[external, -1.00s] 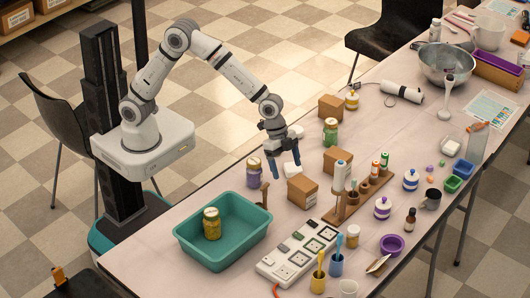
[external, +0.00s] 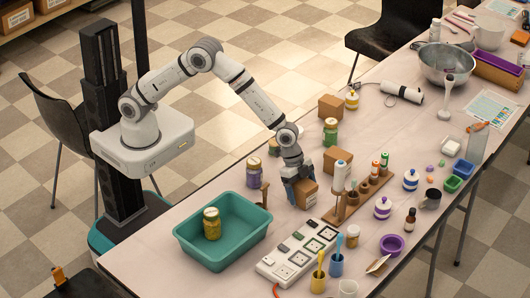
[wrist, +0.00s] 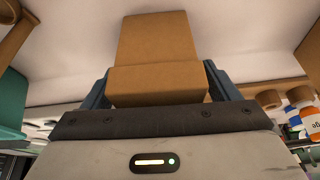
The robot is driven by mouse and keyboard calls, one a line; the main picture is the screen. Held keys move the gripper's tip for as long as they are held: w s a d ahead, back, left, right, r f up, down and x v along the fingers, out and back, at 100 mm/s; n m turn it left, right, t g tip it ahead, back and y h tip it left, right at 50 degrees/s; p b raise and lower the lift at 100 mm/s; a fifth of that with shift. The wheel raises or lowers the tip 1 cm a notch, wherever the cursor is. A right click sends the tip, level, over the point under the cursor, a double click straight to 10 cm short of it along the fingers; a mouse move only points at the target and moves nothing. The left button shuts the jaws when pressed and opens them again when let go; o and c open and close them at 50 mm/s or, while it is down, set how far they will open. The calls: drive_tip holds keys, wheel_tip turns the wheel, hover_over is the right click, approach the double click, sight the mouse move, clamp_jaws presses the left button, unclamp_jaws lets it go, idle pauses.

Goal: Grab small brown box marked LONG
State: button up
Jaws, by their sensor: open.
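A small brown box (external: 306,191) stands on the table right of the teal tub. In the wrist view the brown box (wrist: 153,45) fills the space between my two blue fingers, one on each side. My gripper (external: 297,190) is down at this box, with its jaws open around it. No LONG marking is legible on the faces I see. Two similar brown boxes stand farther back, one in the middle (external: 337,159) and one beyond it (external: 330,107).
A teal tub (external: 183,243) with a yellow jar (external: 212,223) stands to the left. A wooden rack with bottles (external: 346,208) stands close right of the box. A white power strip (external: 298,257) lies in front. A purple-filled jar (external: 254,174) stands left of my gripper.

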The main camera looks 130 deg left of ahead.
drive_tip(key=shift+c, duration=0.2)
drive_tip(key=c, duration=1.1)
drive_tip(key=shift+r, duration=0.1)
